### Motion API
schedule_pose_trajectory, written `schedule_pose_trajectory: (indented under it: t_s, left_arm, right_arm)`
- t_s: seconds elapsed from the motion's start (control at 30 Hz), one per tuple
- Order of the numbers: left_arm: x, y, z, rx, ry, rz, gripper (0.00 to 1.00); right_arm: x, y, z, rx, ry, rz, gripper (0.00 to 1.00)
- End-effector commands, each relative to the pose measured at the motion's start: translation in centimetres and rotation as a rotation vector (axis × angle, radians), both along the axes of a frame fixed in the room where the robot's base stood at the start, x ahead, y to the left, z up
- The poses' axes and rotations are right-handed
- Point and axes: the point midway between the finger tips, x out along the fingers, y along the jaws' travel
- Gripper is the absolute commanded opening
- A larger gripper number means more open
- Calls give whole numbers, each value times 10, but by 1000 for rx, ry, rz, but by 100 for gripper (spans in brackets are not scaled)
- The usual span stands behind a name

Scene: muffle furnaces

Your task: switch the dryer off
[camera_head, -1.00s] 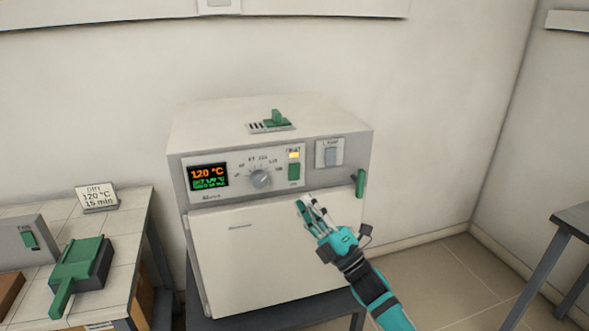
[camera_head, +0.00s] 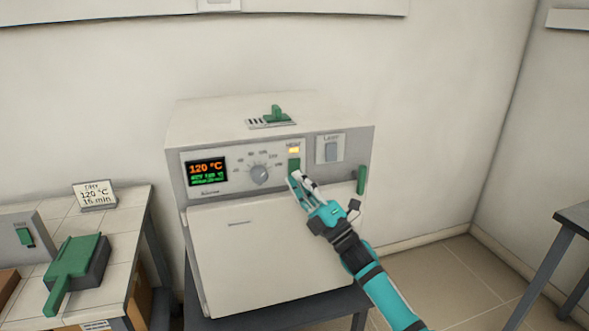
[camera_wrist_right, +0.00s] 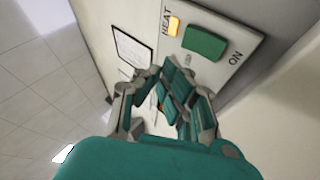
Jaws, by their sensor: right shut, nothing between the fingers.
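The dryer (camera_head: 270,255) is a pale box with a grey front panel and a shut door. Its display (camera_head: 207,171) is lit and reads 120 °C in orange above green text. The green heat switch (camera_head: 294,165) sits below a lit amber lamp (camera_head: 293,150); in the right wrist view the switch (camera_wrist_right: 205,43) lies just beyond the fingers, with "ON" printed beside it. My right gripper (camera_head: 297,180) is shut and empty, its tips at the switch's lower edge; contact cannot be told. My left gripper is out of view.
A round dial (camera_head: 260,174) is left of the switch, and a grey lamp switch (camera_head: 331,152) is right of it. A green door handle (camera_head: 361,180) stands out at the right. A green slider (camera_head: 274,114) is on top. A tiled bench (camera_head: 125,215) stands left.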

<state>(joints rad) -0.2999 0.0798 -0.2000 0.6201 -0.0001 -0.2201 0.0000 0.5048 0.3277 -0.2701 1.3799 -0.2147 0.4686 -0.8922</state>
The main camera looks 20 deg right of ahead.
Motion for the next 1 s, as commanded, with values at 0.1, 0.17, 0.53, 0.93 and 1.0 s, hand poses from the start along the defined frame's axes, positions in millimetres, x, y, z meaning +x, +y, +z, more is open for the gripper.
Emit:
schedule_pose_trajectory:
  t_s: [0.1,0.17,0.53,0.93,1.0]
  left_arm:
    - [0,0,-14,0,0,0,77]
    - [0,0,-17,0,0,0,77]
    - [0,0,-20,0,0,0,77]
    - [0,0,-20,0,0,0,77]
    - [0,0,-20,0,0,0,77]
  right_arm:
    - [14,1,-2,1,-2,0,0]
    - [19,1,0,0,-1,0,0]
    - [27,1,3,1,0,1,0]
    - [26,1,3,1,0,1,0]
    - [26,1,3,1,0,1,0]
